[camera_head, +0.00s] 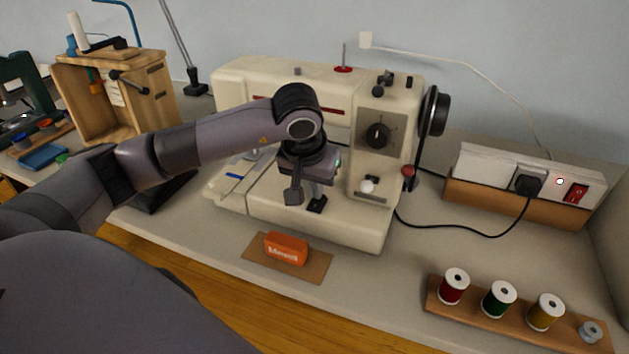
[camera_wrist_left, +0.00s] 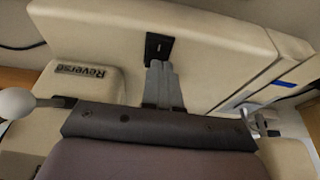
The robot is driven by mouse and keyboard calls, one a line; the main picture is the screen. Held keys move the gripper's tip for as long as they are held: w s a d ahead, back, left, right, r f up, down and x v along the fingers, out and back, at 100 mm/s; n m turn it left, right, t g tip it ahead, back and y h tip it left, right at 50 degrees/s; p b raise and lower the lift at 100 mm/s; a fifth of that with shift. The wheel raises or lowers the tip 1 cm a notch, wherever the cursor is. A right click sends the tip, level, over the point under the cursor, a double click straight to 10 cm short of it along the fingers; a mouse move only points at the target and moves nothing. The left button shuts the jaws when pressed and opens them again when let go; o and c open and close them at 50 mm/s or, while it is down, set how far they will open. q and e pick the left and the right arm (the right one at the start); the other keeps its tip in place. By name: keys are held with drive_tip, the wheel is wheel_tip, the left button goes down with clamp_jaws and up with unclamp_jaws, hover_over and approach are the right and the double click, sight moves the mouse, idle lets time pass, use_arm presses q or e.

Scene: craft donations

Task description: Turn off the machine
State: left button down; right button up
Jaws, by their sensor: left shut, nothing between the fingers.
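The machine is a cream sewing machine (camera_head: 315,225) in the middle of the worktable. It has a black dial (camera_head: 378,135) on its right column and a black handwheel (camera_head: 436,111) at its right end. My left gripper (camera_head: 294,192) is in front of the machine, over its bed, with its fingers shut and empty. In the left wrist view the closed fingers (camera_wrist_left: 162,85) are near a small black plate (camera_wrist_left: 158,47) on the bed; contact is unclear. A white-knobbed lever (camera_wrist_left: 15,103) and a "Reverse" label (camera_wrist_left: 80,71) show at left. My right gripper is out of view.
Spools stand on a wooden rack (camera_head: 510,325) at front right. An orange block (camera_head: 286,249) lies in front of the machine.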

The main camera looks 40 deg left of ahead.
use_arm(q)
drive_tip(key=shift+w+f+b, duration=0.1)
drive_tip(key=shift+f+b, duration=0.3)
drive_tip(key=shift+b, duration=0.15)
drive_tip(key=shift+r, duration=0.2)
drive_tip(key=shift+f, duration=0.1)
drive_tip(key=shift+s+d+f, duration=0.15)
drive_tip(key=shift+s+f, duration=0.05)
drive_tip(key=shift+s, duration=0.25)
drive_tip(key=shift+s+d, duration=0.1)
drive_tip(key=shift+s, duration=0.4)
